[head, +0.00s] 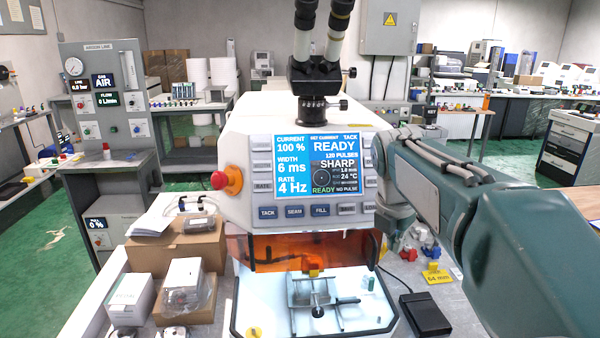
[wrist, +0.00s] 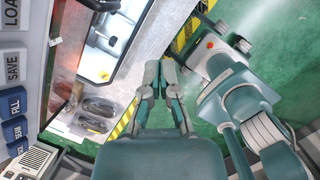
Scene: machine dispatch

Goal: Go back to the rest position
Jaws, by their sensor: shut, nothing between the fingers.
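My gripper (wrist: 160,68) shows in the wrist view with its grey-green fingers drawn together and nothing between them. It hangs beside the front of the welding machine, over the edge of the bench and the green floor. In the head view my arm comes in from the right and reaches toward the right side of the welding machine (head: 240,130); my gripper is not visible there. The machine's screen reads READY, and an orange shield (head: 275,250) covers its work opening. The machine's side with FILL and SEAM buttons (wrist: 14,115) is at the left of the wrist view.
White boxes (head: 130,300) and a cardboard box (head: 175,245) stand left of the machine. A black pedal (head: 425,314) and a yellow tag (head: 436,275) lie to its right. A microscope (head: 318,60) rises above it. Green floor (head: 50,250) is open at the left.

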